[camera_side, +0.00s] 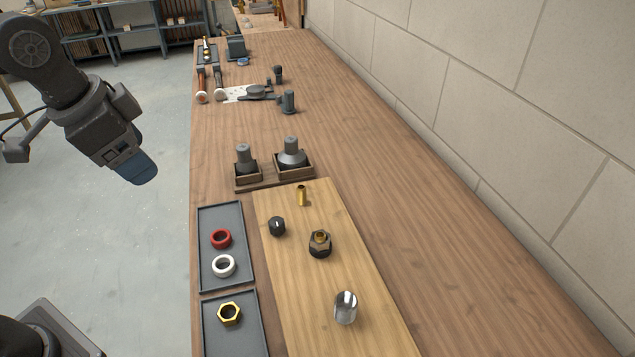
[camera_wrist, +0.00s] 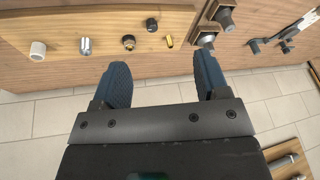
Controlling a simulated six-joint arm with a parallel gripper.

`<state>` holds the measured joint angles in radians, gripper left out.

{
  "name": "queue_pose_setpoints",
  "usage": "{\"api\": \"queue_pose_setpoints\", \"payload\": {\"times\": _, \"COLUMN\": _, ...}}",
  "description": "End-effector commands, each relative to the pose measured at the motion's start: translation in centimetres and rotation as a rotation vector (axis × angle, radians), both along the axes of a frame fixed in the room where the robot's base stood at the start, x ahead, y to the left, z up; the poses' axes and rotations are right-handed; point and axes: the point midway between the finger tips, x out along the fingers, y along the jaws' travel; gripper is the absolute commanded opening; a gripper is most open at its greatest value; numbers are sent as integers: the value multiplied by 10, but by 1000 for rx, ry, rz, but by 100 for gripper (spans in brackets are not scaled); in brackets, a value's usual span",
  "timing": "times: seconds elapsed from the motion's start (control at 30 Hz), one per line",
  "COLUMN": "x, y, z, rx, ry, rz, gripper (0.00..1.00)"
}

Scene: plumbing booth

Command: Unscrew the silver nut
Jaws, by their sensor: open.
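The silver nut (camera_side: 346,308) looks like a shiny metal cylinder standing on the light wooden board (camera_side: 370,265), near the front of the side view. In the wrist view the silver nut (camera_wrist: 85,46) stands beyond my left finger, between a white cylinder and a brass-and-dark fitting. Whether it sits on a thread is hidden. My gripper (camera_side: 138,168) hangs over the floor left of the bench, well away from the nut. In the wrist view my gripper (camera_wrist: 161,62) has its blue fingers wide apart, with nothing between them.
A fitting with a dark hex base (camera_side: 320,243), a black cap (camera_side: 277,226) and a brass tube (camera_side: 302,195) share the board. Left trays hold a red ring (camera_side: 221,239), a white ring (camera_side: 223,265) and a brass nut (camera_side: 229,313). A wall (camera_side: 480,90) lines the right side.

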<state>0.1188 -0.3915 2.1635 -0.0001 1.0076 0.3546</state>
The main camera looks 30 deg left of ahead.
Motion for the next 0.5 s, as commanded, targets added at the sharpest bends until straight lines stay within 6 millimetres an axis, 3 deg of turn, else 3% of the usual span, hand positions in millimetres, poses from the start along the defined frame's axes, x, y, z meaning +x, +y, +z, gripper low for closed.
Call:
{"api": "queue_pose_setpoints", "payload": {"times": 0.03, "x": 18, "y": -11, "z": 1, "rx": 28, "ry": 31, "rz": -94, "gripper": 68}}
{"api": "queue_pose_setpoints", "payload": {"times": 0.27, "x": 88, "y": -65, "z": -5, "rx": 140, "ry": 131, "rz": -524, "gripper": 68}}
{"api": "queue_pose_setpoints", "payload": {"times": 0.5, "x": 145, "y": -134, "z": -45, "rx": 226, "ry": 222, "rz": -970, "gripper": 68}}
